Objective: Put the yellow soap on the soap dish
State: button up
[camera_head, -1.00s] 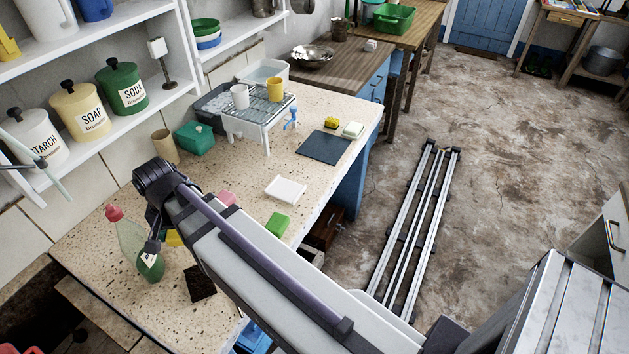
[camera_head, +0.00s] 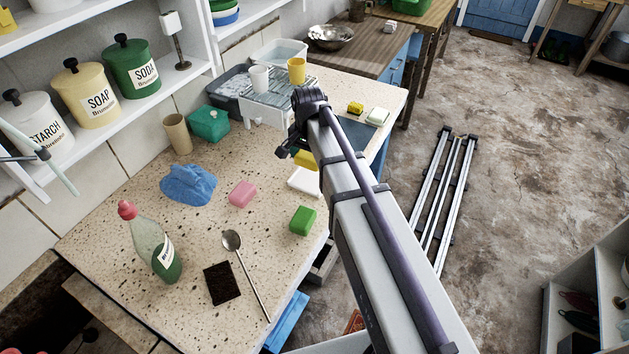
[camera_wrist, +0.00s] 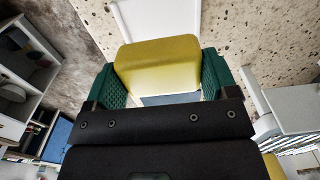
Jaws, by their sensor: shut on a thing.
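My gripper (camera_head: 297,155) is shut on the yellow soap (camera_head: 308,160), a rounded bar. The soap also shows in the wrist view (camera_wrist: 158,62), between the green finger pads. The soap dish (camera_head: 303,180) is a flat white piece on the speckled counter near its front edge. In the head view the soap appears just above and partly over the dish, and my arm hides the dish's right side. In the wrist view the white dish (camera_wrist: 157,17) shows beyond the soap. I cannot tell how large the gap between soap and dish is.
A pink soap (camera_head: 242,194), a green soap (camera_head: 303,220), a blue cloth (camera_head: 188,184), a spoon (camera_head: 246,275) and a green bottle (camera_head: 157,246) lie or stand to the left. A white rack (camera_head: 270,100) with cups stands behind. A yellow sponge (camera_head: 355,107) lies further right.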

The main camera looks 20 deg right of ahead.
aim_at(310, 180)
jog(key=shift+f+b, duration=2.5)
jog(key=shift+f, duration=1.05)
jog(key=o, duration=0.9)
jog(key=shift+r, duration=0.1)
notch_tip(310, 180, up, 13)
jog(key=p, duration=1.3)
jog(key=s+n, duration=0.3)
jog(key=s, duration=0.2)
jog(key=s+n, duration=0.2)
jog(key=s, duration=0.4)
jog(key=s+n, duration=0.3)
jog(key=s, duration=0.2)
jog(key=shift+s+f+n, duration=0.3)
jog(key=shift+s+f, duration=0.05)
